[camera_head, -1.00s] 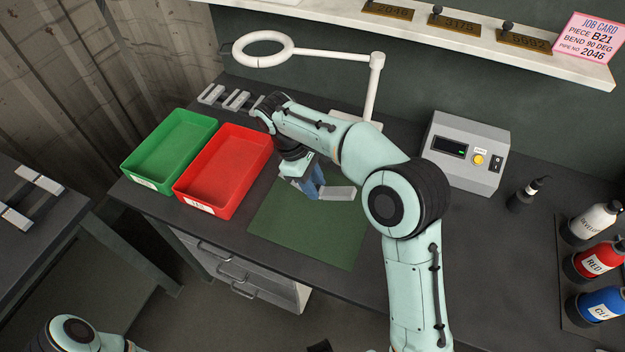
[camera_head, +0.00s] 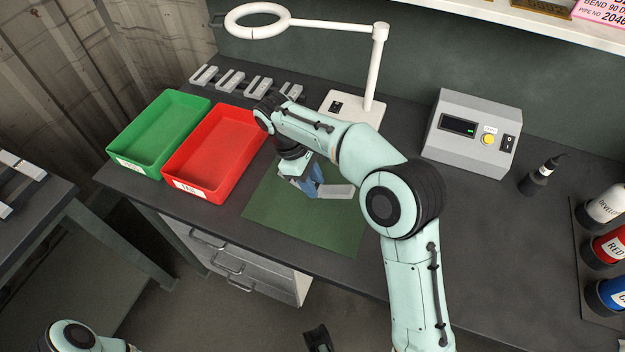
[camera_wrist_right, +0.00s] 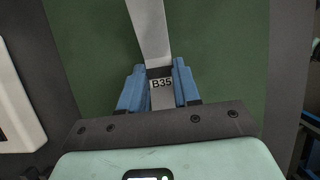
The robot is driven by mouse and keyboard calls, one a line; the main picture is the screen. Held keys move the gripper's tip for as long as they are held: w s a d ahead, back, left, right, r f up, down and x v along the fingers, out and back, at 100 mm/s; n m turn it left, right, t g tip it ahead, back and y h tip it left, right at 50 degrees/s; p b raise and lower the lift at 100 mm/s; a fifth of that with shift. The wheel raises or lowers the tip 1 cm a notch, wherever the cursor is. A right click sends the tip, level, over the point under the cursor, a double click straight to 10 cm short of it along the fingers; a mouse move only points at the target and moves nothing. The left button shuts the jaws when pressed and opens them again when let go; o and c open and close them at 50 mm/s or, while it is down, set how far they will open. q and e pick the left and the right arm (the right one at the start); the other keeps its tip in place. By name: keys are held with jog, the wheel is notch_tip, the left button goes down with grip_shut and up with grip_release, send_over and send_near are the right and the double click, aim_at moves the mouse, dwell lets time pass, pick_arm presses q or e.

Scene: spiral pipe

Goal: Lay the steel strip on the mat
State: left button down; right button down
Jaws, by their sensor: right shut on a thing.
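The steel strip (camera_head: 338,191) is a flat grey bar. My right gripper (camera_head: 313,189) is shut on it. The strip and gripper are over the green mat (camera_head: 300,226) on the bench. In the right wrist view the strip (camera_wrist_right: 151,35) runs away from between the blue fingers of the right gripper (camera_wrist_right: 160,88), with the mat (camera_wrist_right: 225,50) behind it. A label "B35" shows on the strip between the fingers. I cannot tell whether the strip touches the mat. My forearm hides part of the mat.
A red tray (camera_head: 171,183) stands left of the mat, with a green tray (camera_head: 118,158) beyond it. Several grey strips lie on a rack (camera_head: 231,83) behind. A lamp (camera_head: 374,75) and a control box (camera_head: 435,140) stand at the back. Bottles (camera_head: 607,207) are at right.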

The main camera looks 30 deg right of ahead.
jog(key=shift+r, duration=0.1)
jog(key=c, duration=0.7)
grip_release()
jog(key=p+v, duration=0.5)
jog(key=v, duration=0.8)
jog(key=shift+a+r, duration=0.1)
